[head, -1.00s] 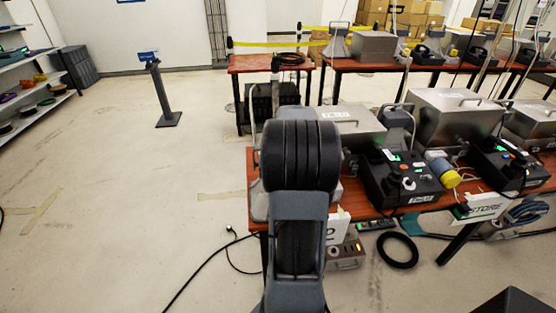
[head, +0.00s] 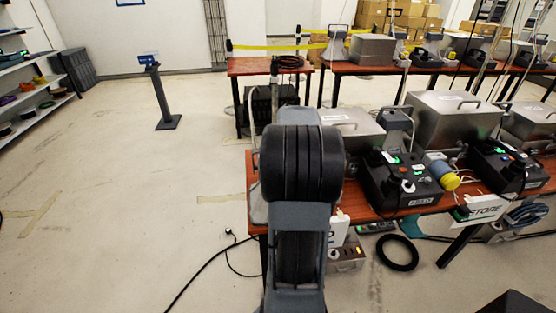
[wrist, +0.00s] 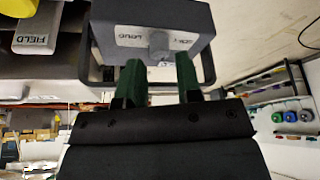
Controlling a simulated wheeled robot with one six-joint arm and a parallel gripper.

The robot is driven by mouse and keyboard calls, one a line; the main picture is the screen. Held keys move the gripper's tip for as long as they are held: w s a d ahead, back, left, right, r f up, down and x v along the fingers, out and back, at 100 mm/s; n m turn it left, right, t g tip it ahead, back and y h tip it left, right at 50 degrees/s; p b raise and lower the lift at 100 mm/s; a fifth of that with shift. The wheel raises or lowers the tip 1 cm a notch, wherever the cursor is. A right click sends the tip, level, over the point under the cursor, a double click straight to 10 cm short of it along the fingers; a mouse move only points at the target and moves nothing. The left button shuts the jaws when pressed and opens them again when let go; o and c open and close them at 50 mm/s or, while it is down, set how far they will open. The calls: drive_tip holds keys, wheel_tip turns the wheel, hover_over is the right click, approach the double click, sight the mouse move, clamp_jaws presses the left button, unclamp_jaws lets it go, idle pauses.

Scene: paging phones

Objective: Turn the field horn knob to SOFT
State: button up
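In the wrist view, a grey horn box (wrist: 198,18) fills the top middle, with a round grey knob (wrist: 158,42) on its face. Pale labels lie on both sides of the knob; they look like LOUD on the left and SOFT on the right, though the letters are blurred. My gripper (wrist: 160,70) is open, its two green-faced fingers pointing at the box. The fingertips are spread to either side of the knob's line and appear short of it; I cannot tell the exact gap. In the head view my arm hides the gripper and knob.
A steel box with a FIELD plate (wrist: 35,42) is at the wrist view's upper left. In the head view, a wooden table (head: 408,207) holds steel boxes and a black phone unit (head: 400,184). A black ring (head: 398,253) and cables lie on the floor. Open floor (head: 100,220) is at left.

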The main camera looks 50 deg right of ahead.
drive_tip(key=v, duration=1.1)
drive_tip(key=shift+r, duration=0.25)
drive_tip(key=s+a+f+n+p, duration=0.1)
drive_tip(key=s+a+f+p, duration=0.1)
drive_tip(key=a, duration=1.4)
drive_tip(key=s+a+f+n+y+p, duration=0.1)
drive_tip(key=s+a+f+n, duration=0.1)
drive_tip(key=a, duration=1.5)
wheel_tip(320, 180, down, 2)
drive_tip(key=shift+s+a+n+g+p, duration=0.2)
drive_tip(key=shift+s+n+g+p, duration=0.15)
drive_tip(key=shift+s, duration=0.4)
